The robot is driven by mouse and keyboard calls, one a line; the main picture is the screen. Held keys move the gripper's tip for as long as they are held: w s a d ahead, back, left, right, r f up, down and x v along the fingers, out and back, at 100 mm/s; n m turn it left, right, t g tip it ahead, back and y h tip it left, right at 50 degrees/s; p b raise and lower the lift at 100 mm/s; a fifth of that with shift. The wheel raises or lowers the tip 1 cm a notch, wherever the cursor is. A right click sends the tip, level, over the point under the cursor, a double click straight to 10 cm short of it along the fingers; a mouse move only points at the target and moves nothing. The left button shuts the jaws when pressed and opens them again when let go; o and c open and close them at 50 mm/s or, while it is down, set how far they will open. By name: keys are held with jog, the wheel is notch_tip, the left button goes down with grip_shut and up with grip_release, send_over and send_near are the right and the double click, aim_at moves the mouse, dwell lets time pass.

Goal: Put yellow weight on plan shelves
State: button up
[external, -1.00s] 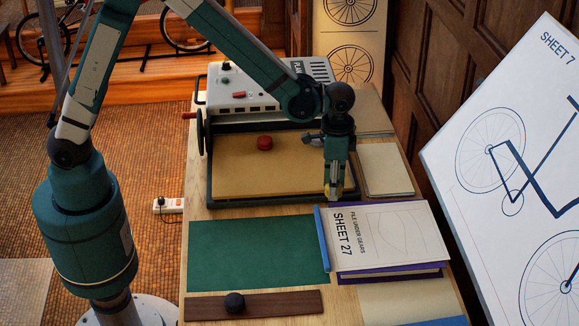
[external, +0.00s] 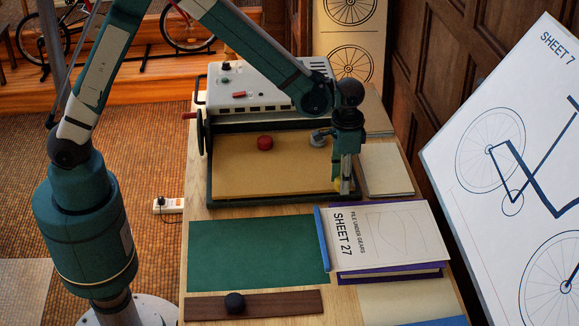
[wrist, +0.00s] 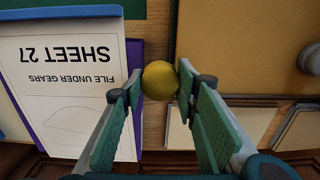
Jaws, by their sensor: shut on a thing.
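The yellow weight (wrist: 159,79) is a round knob held between the fingertips of my gripper (wrist: 158,92) in the wrist view. In the external view my gripper (external: 346,184) points down near the right front corner of the brown board (external: 240,180), and only a trace of yellow shows at its tips. From the wrist view the weight is over the gap between the Sheet 27 folder (wrist: 70,75) and the brown board. Its height above the table is hard to tell. I cannot tell which thing is the plan shelves.
A white machine (external: 270,85) stands behind the board. A red weight (external: 265,143) and a grey weight (external: 319,137) are on the board. The Sheet 27 folder (external: 385,235) lies in front, beside a clear green mat (external: 255,255). A dark knob (external: 234,302) sits on a wooden strip.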

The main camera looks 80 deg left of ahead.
jog(key=shift+r, duration=0.85)
notch_tip(320, 180, up, 4)
jog(key=shift+r, duration=0.15)
jog(key=s+d+m, duration=0.3)
jog(key=s+d, duration=0.5)
jog(key=d, duration=0.4)
jog(key=s+d+m, duration=0.2)
jog(key=s+d, duration=0.7)
jog(key=d, duration=0.3)
jog(key=s+d+m+p, duration=0.1)
jog(key=s+d+m, duration=0.35)
jog(key=s, duration=0.85)
jog(key=s+d+m+p, duration=0.1)
jog(key=s+d, duration=0.7)
jog(key=s, duration=0.5)
jog(key=shift+m, duration=0.25)
jog(key=shift+w+f, duration=0.1)
jog(key=shift+f, duration=2.55)
